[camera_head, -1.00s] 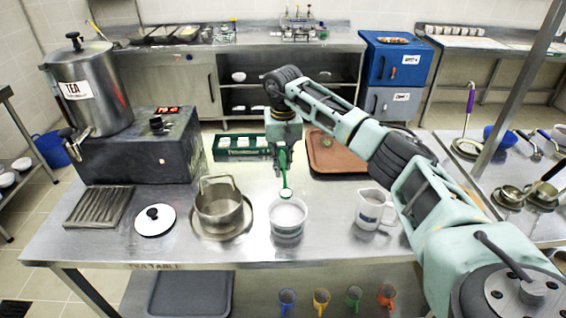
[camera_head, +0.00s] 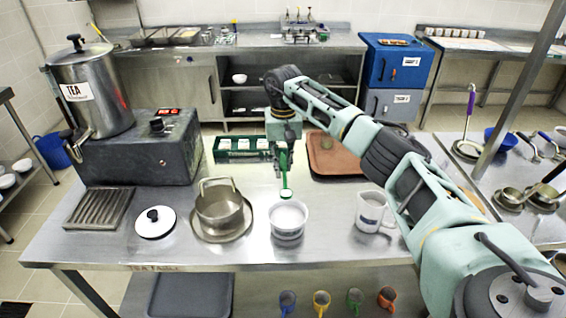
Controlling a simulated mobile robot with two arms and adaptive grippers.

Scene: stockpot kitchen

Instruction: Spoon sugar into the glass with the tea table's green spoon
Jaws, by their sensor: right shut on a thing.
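My right gripper (camera_head: 283,168) points down above the middle of the tea table (camera_head: 330,232). It is shut on the green spoon (camera_head: 285,181), which hangs down with its bowl low. The spoon's bowl is at the back rim of a white bowl (camera_head: 287,220); I cannot tell whether it touches. The white bowl has pale contents, and no label shows. A small, dim glass-like shape (camera_head: 326,143) stands on the brown tray (camera_head: 345,160), partly behind my right arm. My left gripper is not in view.
A white mug (camera_head: 371,212) stands right of the bowl. A steel pot (camera_head: 219,205), a lid (camera_head: 155,221) and a grate (camera_head: 98,208) are on the left. A green rack (camera_head: 240,156) of white cups and the TEA urn (camera_head: 92,95) on its dark box stand behind.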

